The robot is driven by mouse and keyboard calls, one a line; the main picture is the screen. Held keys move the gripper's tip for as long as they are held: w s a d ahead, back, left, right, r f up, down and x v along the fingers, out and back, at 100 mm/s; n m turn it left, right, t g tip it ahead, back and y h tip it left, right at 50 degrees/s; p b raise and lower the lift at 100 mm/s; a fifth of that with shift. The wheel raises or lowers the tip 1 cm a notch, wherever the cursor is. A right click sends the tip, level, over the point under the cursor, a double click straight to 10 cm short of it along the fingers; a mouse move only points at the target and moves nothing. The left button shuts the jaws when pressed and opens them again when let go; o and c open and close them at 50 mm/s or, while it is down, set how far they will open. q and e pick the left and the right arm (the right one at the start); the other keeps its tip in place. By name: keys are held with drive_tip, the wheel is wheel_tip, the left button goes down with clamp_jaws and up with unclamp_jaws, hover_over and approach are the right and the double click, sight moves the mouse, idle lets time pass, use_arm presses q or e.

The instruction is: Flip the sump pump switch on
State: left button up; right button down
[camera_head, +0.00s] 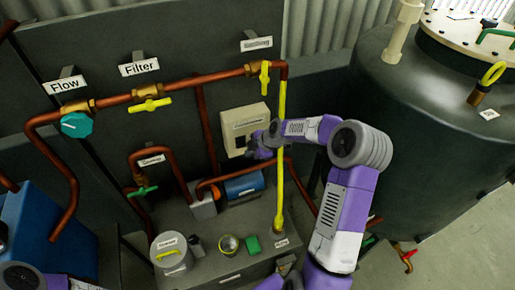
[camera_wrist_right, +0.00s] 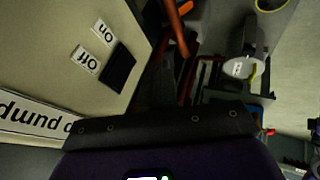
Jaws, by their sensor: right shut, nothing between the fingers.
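The sump pump switch box is a beige box (camera_head: 238,122) on the dark back panel, in the middle of the head view. In the right wrist view its face (camera_wrist_right: 60,40) fills the left side, with part of a "pump" label upside down. A black switch (camera_wrist_right: 119,67) sits beside the "On" and "Off" labels; I cannot tell its position. My right gripper (camera_head: 258,150) is at the box's lower right edge. Its dark shut fingers (camera_wrist_right: 165,126) cross the bottom of the wrist view with nothing between them, below the switch and apart from it. My left gripper is not in view.
Copper pipes with yellow valve handles (camera_head: 150,105) run above and left of the box. A vertical yellow pipe (camera_head: 280,160) stands close to my right gripper. A grey bench (camera_head: 215,262) below holds a canister and a cup. A large dark tank (camera_head: 420,120) fills the right.

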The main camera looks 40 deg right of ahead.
sight(241, 142)
drive_tip(key=shift+w+d+f, duration=0.1)
drive_tip(key=shift+w+f, duration=0.15)
drive_tip(key=shift+w, duration=0.5)
drive_tip(key=shift+w+d+f, duration=0.1)
drive_tip(key=shift+w+f, duration=0.1)
drive_tip(key=shift+w, duration=0.55)
drive_tip(key=shift+w+d+f, duration=0.1)
drive_tip(key=shift+w+f, duration=0.15)
drive_tip(key=shift+w, duration=0.5)
